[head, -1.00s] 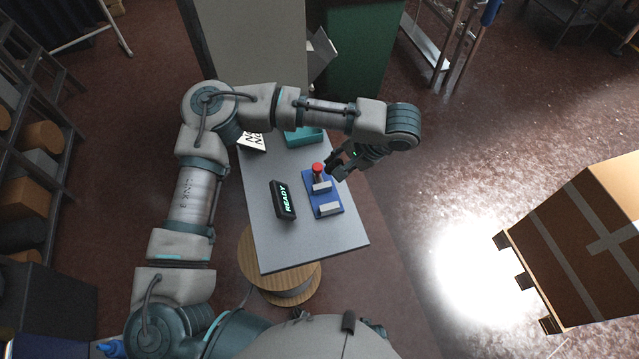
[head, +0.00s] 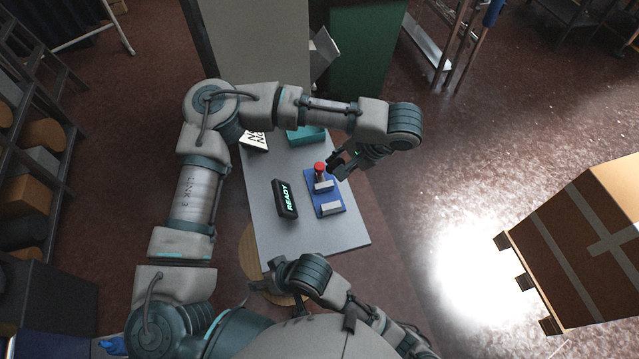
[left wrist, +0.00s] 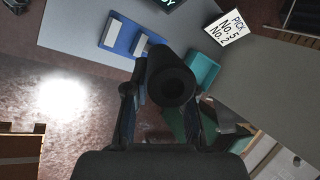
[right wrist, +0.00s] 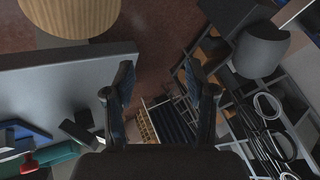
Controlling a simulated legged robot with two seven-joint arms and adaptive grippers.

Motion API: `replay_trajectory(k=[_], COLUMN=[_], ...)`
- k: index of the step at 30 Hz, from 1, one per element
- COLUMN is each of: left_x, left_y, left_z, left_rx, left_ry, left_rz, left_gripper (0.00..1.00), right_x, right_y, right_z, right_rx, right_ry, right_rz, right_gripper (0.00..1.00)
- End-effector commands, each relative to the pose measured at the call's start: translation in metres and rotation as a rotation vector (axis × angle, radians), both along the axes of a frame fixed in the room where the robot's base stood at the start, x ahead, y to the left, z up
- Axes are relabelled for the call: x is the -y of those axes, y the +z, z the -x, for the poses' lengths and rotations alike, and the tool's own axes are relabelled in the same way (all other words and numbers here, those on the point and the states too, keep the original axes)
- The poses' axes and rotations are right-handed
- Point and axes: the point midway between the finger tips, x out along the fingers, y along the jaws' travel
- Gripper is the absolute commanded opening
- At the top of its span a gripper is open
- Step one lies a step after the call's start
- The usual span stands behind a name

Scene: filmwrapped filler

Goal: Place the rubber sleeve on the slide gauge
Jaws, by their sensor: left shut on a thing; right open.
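My left gripper (head: 341,168) is shut on a dark round sleeve, taken as the rubber sleeve (left wrist: 166,62), whose open end faces the left wrist camera. In the head view the gripper is just right of the far end of a blue base with grey blocks, taken as the slide gauge (head: 324,199). The base also shows in the left wrist view (left wrist: 121,40), partly hidden behind the sleeve. A red-topped piece (head: 320,168) stands at its far end; I cannot tell whether the sleeve touches it. My right gripper (right wrist: 160,85) is open and empty near the table's front edge.
A wooden spool (right wrist: 70,15) stands by the table's front edge. Shelves (head: 28,165) line the left.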

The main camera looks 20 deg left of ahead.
Motion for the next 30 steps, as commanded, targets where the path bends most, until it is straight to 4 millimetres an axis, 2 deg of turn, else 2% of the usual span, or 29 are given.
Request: replay_trajectory(k=[1, 6, 14, 23, 30], left_x=[0.000, 0.000, 0.000, 0.001, 0.001], left_y=[0.000, 0.000, 0.001, 0.000, 0.001], left_z=[0.000, 0.001, 0.002, 0.001, 0.002], left_rx=[0.000, 0.000, 0.001, 0.001, 0.001], left_ry=[0.000, 0.000, -0.001, -0.001, -0.001], left_rz=[0.000, 0.000, -0.001, -0.001, -0.001], left_gripper=[0.00, 0.00, 0.00, 0.00, 0.00], right_x=[-0.004, -0.009, -0.001, 0.027, 0.059], right_y=[0.013, 0.045, 0.085, 0.132, 0.186], right_z=[-0.009, -0.024, -0.050, -0.091, -0.128], right_rx=[0.078, 0.322, 0.677, 1.004, 1.151], right_ry=[0.067, 0.308, 0.648, 0.960, 1.102], right_rz=[0.011, 0.091, 0.324, 0.756, 1.194], right_gripper=[0.56, 0.56, 0.56, 0.56, 0.56])
